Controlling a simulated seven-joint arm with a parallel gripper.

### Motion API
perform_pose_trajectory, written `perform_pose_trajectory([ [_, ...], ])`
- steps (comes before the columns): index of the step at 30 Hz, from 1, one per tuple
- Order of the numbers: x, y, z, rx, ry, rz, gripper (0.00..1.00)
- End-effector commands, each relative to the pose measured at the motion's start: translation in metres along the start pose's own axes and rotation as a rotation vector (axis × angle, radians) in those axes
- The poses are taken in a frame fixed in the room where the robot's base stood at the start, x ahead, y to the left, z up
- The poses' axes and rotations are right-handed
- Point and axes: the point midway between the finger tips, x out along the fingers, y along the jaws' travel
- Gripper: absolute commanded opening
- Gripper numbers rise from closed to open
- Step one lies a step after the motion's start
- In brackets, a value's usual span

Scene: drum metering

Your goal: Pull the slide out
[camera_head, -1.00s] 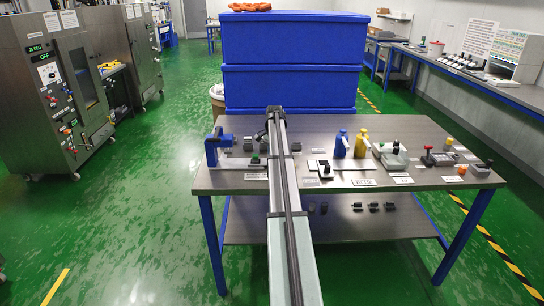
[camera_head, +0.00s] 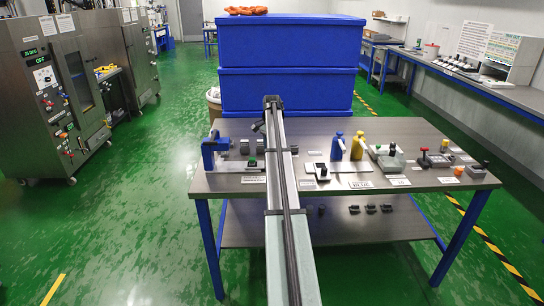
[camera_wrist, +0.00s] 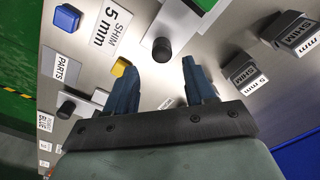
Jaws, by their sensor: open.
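In the wrist view my gripper (camera_wrist: 158,75) is open, its two dark blue fingers apart with nothing held between them. A black round knob (camera_wrist: 162,50) stands on a pale plate just past the fingertips, in line with the gap between them. It seems to be the slide's knob, but I cannot be sure. A label reading SHIM 5 mm (camera_wrist: 105,28) lies left of it. A pale plate with a black part (camera_head: 322,172) lies right of the arm.
The metal bench (camera_head: 415,132) holds a blue clamp-like fixture (camera_head: 214,146), a blue bottle (camera_head: 338,147) and a yellow bottle (camera_head: 357,147). Shim blocks (camera_wrist: 290,32) stand to the right in the wrist view. Blue bins (camera_head: 288,92) stand behind the bench.

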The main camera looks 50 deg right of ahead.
Motion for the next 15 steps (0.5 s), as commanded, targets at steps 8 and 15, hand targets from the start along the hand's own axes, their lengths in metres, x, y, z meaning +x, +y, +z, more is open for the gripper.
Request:
perform_pose_trajectory([
  [8, -0.053, 0.0, -0.001, 0.0, 0.002, -0.001, 0.54],
  [15, -0.076, 0.0, -0.001, 0.001, 0.001, 0.0, 0.54],
])
